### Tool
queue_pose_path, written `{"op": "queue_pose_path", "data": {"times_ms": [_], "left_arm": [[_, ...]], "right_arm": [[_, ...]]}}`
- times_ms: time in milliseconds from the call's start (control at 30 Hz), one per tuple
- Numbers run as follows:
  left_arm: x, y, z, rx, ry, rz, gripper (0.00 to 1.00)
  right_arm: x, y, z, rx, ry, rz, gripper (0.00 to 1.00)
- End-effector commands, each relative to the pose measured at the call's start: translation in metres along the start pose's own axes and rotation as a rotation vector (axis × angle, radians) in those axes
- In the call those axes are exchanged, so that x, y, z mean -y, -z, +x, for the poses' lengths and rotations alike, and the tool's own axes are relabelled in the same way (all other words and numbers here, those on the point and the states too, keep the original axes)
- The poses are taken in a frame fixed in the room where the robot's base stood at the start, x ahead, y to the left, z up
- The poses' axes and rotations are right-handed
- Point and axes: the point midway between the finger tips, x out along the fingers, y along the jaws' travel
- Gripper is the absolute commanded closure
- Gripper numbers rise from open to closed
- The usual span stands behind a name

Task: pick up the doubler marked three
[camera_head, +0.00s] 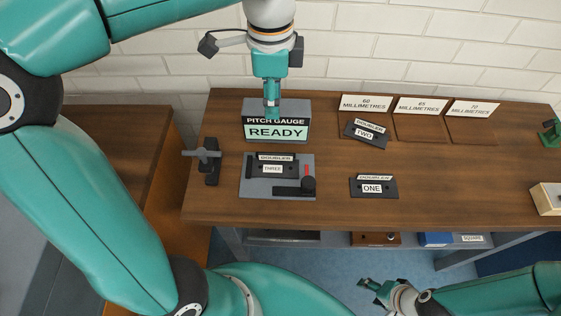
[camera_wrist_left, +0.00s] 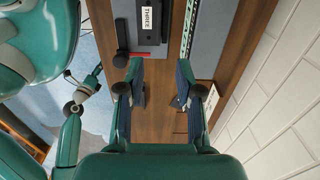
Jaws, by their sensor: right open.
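The doubler marked three (camera_head: 290,170) is a dark plate with white labels. It lies on a grey fixture plate (camera_head: 248,188) in front of the pitch gauge (camera_head: 276,106), whose screen reads READY. In the left wrist view the doubler (camera_wrist_left: 150,38) is at the top, beyond the fingertips. My left gripper (camera_head: 271,108) hangs pointing down, in front of the gauge in the head view. In the left wrist view its fingers (camera_wrist_left: 160,68) are apart with nothing between them. My right gripper (camera_head: 371,289) is open and empty, low in front of the table.
Doubler two (camera_head: 361,140) leans near the tray labelled 60 millimetres (camera_head: 366,104). Doubler one (camera_head: 373,194) lies on the table to the right. A dark clamp (camera_head: 211,168) stands left of the fixture. Trays for 65 (camera_head: 419,125) and 70 millimetres (camera_head: 470,130) line the back.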

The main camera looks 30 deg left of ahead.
Motion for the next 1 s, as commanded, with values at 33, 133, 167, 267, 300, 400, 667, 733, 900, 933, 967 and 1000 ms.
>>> {"op": "queue_pose_path", "data": {"times_ms": [33, 133, 167, 267, 300, 400, 667, 733, 900, 933, 967, 1000], "left_arm": [[0.000, -0.001, 0.008, 0.002, -0.002, -0.001, 0.65], [0.000, -0.001, 0.020, 0.003, -0.003, -0.002, 0.65], [0.000, -0.001, 0.025, 0.004, -0.004, -0.002, 0.65], [-0.001, -0.001, 0.045, 0.004, -0.005, -0.001, 0.65], [-0.001, -0.001, 0.054, 0.004, -0.005, -0.002, 0.65], [-0.001, -0.001, 0.076, 0.004, -0.005, -0.001, 0.65], [0.000, 0.001, 0.114, 0.002, -0.002, 0.001, 0.65], [0.000, 0.001, 0.117, 0.001, -0.002, 0.002, 0.65], [-0.001, 0.002, 0.129, 0.002, -0.003, 0.004, 0.65], [-0.002, 0.002, 0.133, 0.003, -0.004, 0.004, 0.65], [-0.002, 0.003, 0.137, 0.004, -0.004, 0.005, 0.65], [-0.002, 0.003, 0.143, 0.004, -0.004, 0.005, 0.65]], "right_arm": [[-0.002, 0.000, 0.004, 0.000, 0.000, 0.000, 0.43], [-0.002, 0.000, 0.006, 0.000, 0.000, 0.000, 0.43], [-0.003, 0.000, 0.007, 0.000, 0.000, 0.000, 0.43], [-0.004, 0.000, 0.011, 0.000, 0.000, 0.000, 0.43], [-0.004, 0.000, 0.012, 0.000, 0.000, 0.000, 0.43], [-0.005, 0.000, 0.015, -0.001, 0.000, 0.000, 0.43], [-0.007, 0.000, 0.020, -0.001, 0.000, 0.000, 0.43], [-0.007, 0.000, 0.020, -0.001, 0.000, 0.000, 0.43], [-0.008, 0.000, 0.022, -0.001, 0.000, 0.000, 0.43], [-0.008, 0.000, 0.022, -0.001, 0.000, 0.000, 0.43], [-0.008, 0.000, 0.023, -0.001, 0.000, 0.000, 0.43], [-0.008, 0.000, 0.023, -0.001, 0.000, 0.000, 0.43]]}}
